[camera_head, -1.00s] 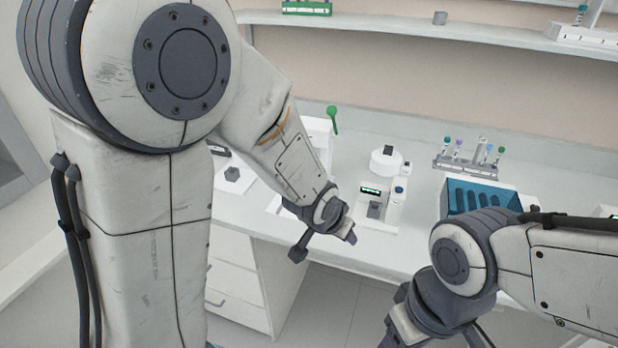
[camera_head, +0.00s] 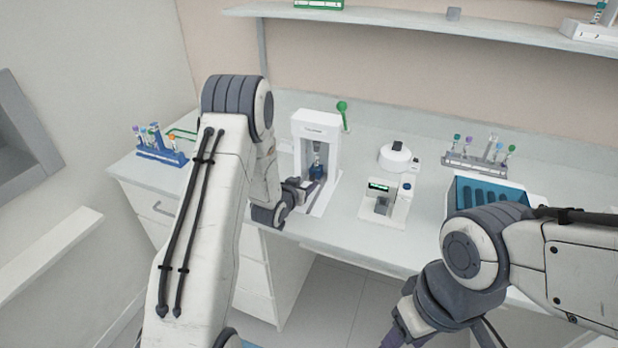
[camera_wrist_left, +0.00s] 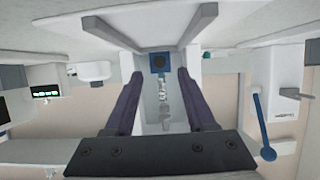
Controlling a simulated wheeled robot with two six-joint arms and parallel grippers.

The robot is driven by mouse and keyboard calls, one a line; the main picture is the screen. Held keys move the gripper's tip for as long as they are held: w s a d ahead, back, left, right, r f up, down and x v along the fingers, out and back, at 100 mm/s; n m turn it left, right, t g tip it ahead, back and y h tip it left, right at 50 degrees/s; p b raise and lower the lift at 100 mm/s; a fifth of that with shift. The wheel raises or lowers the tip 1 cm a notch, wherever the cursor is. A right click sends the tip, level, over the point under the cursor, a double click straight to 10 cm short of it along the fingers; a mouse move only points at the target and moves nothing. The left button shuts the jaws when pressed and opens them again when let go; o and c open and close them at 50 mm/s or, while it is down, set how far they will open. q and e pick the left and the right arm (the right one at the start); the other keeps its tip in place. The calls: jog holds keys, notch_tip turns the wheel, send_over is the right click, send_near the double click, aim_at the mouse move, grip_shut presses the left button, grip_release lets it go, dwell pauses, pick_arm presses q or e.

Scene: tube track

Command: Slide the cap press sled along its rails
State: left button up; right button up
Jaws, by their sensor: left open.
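The cap press (camera_head: 317,128) is a white upright machine at the back edge of the counter, left of centre in the head view. Its sled carries a blue holder (camera_head: 317,172) low in the press opening, with a tube standing in it. The blue holder (camera_wrist_left: 159,63) also shows in the left wrist view, with the clear tube beside it. My left gripper (camera_head: 306,187) is at the front of the press, low by the holder. In the left wrist view my left gripper (camera_wrist_left: 159,76) is open, its dark fingers either side of the holder. Contact cannot be told. My right gripper is mostly cut off at the bottom.
A blue tube rack (camera_head: 163,149) stands at the left counter end. Right of the press are a white device with a green display (camera_head: 380,187), a round white device (camera_head: 398,157), a blue tray (camera_head: 487,187) and a grey tube rack (camera_head: 470,163). A shelf runs above.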

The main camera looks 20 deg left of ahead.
aim_at(312, 178)
pick_arm(q)
jog(key=shift+p+x, duration=0.35)
jog(key=shift+x, duration=1.75)
jog(key=shift+c, duration=0.3)
grip_shut()
jog(key=shift+d, duration=0.1)
